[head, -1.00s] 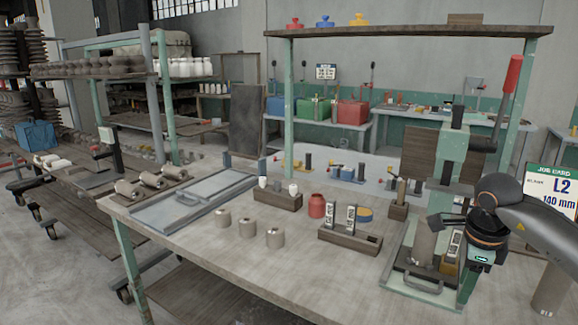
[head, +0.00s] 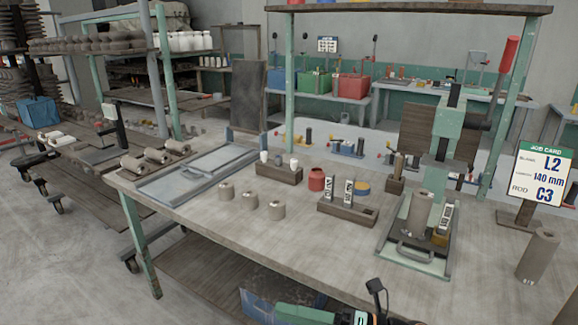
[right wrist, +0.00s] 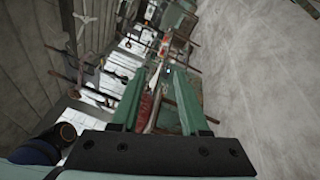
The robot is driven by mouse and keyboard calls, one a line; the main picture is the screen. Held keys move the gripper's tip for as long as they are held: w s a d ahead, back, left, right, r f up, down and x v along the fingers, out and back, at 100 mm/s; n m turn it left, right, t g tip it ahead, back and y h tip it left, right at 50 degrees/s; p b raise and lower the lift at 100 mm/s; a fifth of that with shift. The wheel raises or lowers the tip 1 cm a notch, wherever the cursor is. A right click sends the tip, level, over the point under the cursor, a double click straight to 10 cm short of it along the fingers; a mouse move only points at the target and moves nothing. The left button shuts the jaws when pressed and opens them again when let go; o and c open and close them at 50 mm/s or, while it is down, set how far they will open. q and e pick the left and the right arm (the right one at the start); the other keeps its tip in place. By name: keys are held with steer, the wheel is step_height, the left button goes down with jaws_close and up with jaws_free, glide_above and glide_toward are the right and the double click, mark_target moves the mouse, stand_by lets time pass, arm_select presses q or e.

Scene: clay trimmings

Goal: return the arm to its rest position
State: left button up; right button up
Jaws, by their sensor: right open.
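My right arm shows only in part at the bottom edge of the head view, as a green and black piece (head: 300,315) low in front of the workbench (head: 230,240). It is clear of the things on the bench top. In the right wrist view my right gripper (right wrist: 163,80) has its two green fingers apart, with nothing held between them. The wrist view looks past the fingers to the grey floor and a tilted background. My left gripper is in neither view.
The green press (head: 435,150) holds a clay cylinder (head: 420,214) on its base. A job card (head: 540,172) and another cylinder (head: 538,255) stand at right.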

steer(key=d+f+m+t+h+p, duration=0.1)
steer(key=d+f+m+t+h, duration=0.45)
steer(key=m, duration=0.75)
steer(key=d+f+m+t+h+p, duration=0.1)
steer(key=d+f+m+t+h, duration=0.45)
steer(key=m, duration=0.65)
steer(key=s+d+f+m+g+h, duration=0.2)
steer(key=s+f+m+g, duration=0.1)
steer(key=s+f+m, duration=0.2)
steer(key=s+d+f+m+g+h, duration=0.2)
steer(key=s+f+m, duration=0.3)
steer(key=s+f, duration=0.4)
steer(key=shift+s+d+f+g+h, duration=0.25)
steer(key=shift+s+d+g+h, duration=0.15)
steer(key=shift+s+d+g, duration=0.5)
